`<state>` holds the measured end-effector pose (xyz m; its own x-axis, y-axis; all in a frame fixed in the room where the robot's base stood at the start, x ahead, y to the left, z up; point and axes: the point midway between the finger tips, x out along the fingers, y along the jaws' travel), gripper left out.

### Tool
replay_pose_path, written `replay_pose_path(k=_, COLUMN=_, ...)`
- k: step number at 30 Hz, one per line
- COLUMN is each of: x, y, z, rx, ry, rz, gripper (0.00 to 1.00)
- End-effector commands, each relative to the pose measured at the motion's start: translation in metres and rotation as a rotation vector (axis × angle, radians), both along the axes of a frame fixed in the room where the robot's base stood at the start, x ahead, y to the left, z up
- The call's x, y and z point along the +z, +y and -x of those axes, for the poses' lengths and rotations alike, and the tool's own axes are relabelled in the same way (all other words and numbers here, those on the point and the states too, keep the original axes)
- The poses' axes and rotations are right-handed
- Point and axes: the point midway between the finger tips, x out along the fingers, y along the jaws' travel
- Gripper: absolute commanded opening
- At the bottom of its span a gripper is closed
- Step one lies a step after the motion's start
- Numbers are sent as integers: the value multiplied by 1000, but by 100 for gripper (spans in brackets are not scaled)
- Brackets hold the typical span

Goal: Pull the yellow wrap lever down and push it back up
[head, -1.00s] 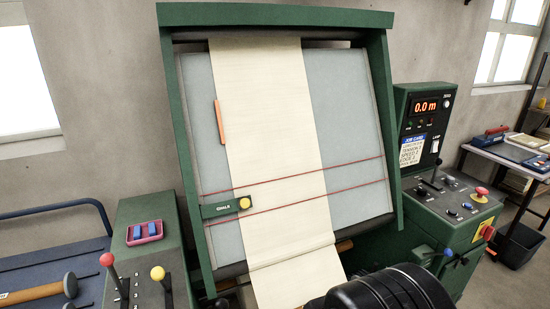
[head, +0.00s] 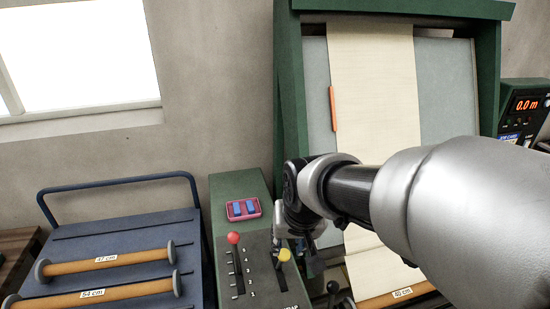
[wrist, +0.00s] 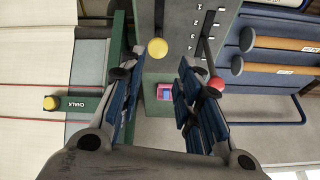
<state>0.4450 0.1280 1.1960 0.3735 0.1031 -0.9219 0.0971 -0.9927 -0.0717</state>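The yellow wrap lever (head: 284,255) stands on the green control box at the lower middle of the head view, its ball knob on a dark stem. In the wrist view, the yellow knob (wrist: 157,48) lies roughly in line with the gap between my fingers, just past the tips. My gripper (wrist: 154,72) is open, with one blue-padded finger on each side and nothing held. In the head view my gripper is seen side-on just above and right of the yellow knob. I cannot tell whether it touches the lever.
A red-knobbed lever (head: 233,238) stands left of the yellow one, close to my right-hand finger in the wrist view. A pink tray (head: 243,209) with blue blocks sits behind. A blue cart (head: 130,222) with rolls is left. The green-framed cloth board (head: 289,80) stands right.

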Motion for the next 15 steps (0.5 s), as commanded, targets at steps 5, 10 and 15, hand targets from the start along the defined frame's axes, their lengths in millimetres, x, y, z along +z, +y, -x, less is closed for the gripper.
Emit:
replay_pose_path(k=5, x=-15, y=4, z=-7, rx=1, ry=2, rz=-1, gripper=32)
replay_pose_path(k=10, x=-46, y=6, z=-18, rx=1, ry=5, rz=1, gripper=32)
replay_pose_path(k=15, x=-81, y=10, z=-32, rx=1, ry=5, rz=1, gripper=32)
